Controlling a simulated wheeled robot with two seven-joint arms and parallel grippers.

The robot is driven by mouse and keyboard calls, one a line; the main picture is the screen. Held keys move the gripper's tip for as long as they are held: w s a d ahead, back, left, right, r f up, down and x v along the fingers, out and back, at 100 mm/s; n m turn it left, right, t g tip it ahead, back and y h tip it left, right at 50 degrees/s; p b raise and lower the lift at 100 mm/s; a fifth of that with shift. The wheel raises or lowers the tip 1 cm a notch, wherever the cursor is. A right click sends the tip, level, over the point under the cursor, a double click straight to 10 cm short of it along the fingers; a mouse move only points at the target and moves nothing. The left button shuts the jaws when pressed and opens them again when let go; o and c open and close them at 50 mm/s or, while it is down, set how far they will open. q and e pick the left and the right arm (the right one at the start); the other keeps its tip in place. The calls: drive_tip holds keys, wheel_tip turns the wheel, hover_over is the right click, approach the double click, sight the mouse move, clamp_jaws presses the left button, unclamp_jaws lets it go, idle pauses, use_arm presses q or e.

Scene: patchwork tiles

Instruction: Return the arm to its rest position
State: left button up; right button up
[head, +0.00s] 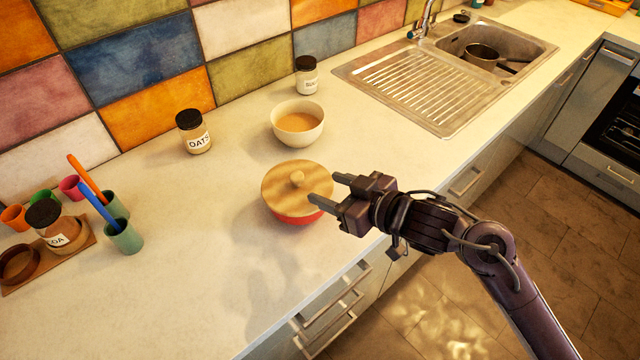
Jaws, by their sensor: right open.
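My right gripper (328,190) comes in from the right over the counter's front edge. It is open and empty, with its fingers pointing left. Its fingertips are close to the right side of a red bowl (290,217) with a round wooden lid (284,187) and a knob on top. I cannot tell whether a fingertip touches the lid. The lid lies on the bowl. My left gripper is not in view.
A cream bowl (297,123) with tan contents, an oats jar (193,132) and another jar (306,76) stand behind. Cups and a jar on a wooden tray (85,238) are at left. A sink (448,75) is at back right. The front-left counter (180,300) is clear.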

drive_tip(key=shift+s, duration=0.1)
idle(0.5)
drive_tip(key=s+d+f+m+g+h, duration=0.8)
drive_tip(key=s+d+f, duration=0.4)
drive_tip(key=s, duration=0.4)
wheel_tip(320, 180, down, 31)
drive_tip(key=s+d+n+h, duration=0.1)
drive_tip(key=s+n, duration=0.1)
drive_tip(key=s+d+f, duration=0.1)
drive_tip(key=s+f, duration=0.7)
drive_tip(key=s, duration=0.1)
drive_tip(key=s+d+f+g, duration=0.1)
drive_tip(key=s+d+f, duration=0.1)
drive_tip(key=s+f, duration=0.6)
drive_tip(key=shift+s+d+f+h, duration=0.25)
drive_tip(key=shift+s+d+h, duration=0.05)
drive_tip(key=shift+s, duration=0.65)
